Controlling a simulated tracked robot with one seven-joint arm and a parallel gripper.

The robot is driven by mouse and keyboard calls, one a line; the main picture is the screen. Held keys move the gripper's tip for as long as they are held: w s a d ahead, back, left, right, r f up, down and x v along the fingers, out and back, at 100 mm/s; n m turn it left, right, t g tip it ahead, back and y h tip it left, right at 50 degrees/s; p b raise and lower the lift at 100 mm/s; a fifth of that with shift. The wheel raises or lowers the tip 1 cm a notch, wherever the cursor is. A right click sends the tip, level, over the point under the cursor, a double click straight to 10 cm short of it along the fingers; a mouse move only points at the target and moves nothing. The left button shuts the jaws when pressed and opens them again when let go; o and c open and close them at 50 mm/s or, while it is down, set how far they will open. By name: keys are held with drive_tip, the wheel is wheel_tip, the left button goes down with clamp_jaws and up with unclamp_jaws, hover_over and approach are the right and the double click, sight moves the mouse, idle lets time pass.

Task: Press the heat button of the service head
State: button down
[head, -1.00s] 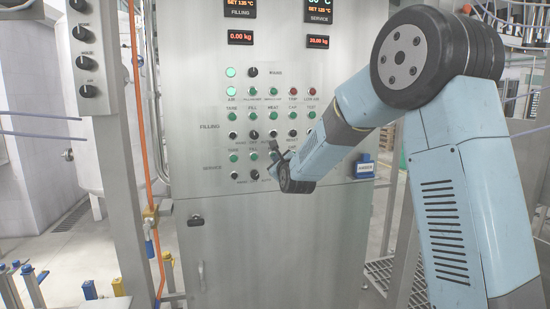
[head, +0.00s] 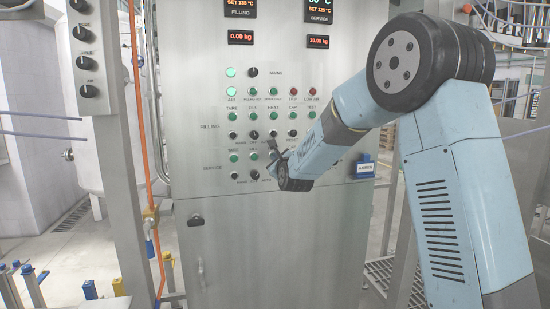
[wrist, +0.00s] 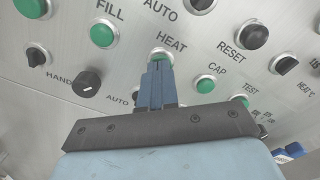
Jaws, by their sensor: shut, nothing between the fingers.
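The service head's heat button is a green round button (wrist: 160,53) under the label HEAT in the wrist view. My gripper (wrist: 159,66) is shut and empty, its blue fingertips overlapping the lower part of this button. The tips are at or very close to its face; I cannot tell whether they touch it or whether it is pushed in.
The green fill button (wrist: 103,34) is to the left and the green cap button (wrist: 206,83) to the right. A black hand/auto knob (wrist: 88,82) is left of my fingers. A black reset knob (wrist: 252,34) is up right. A blue box (head: 365,166) is on the cabinet's right side.

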drive_tip(key=shift+w, duration=0.2)
drive_tip(key=shift+v, duration=2.5)
drive_tip(key=s+d+r+n+g+h, duration=0.3)
drive_tip(key=s+d+n+g, duration=0.3)
drive_tip(key=s+d+n, duration=1)
drive_tip(key=s+d+f+n+g, duration=0.1)
drive_tip(key=s+d+n+g, duration=0.1)
drive_tip(key=s, duration=0.7)
drive_tip(key=s+d+f+n+g+h, duration=0.1)
drive_tip(key=s+d+f+n+g, duration=0.1)
drive_tip(key=s, duration=0.8)
drive_tip(key=s+d+f+n+g+h, duration=0.1)
drive_tip(key=s+d+n, duration=0.3)
drive_tip(key=s, duration=0.6)
drive_tip(key=shift+d+f+n+g, duration=0.2)
drive_tip(key=shift+f+n+g, duration=0.2)
drive_tip(key=shift+f, duration=0.3)
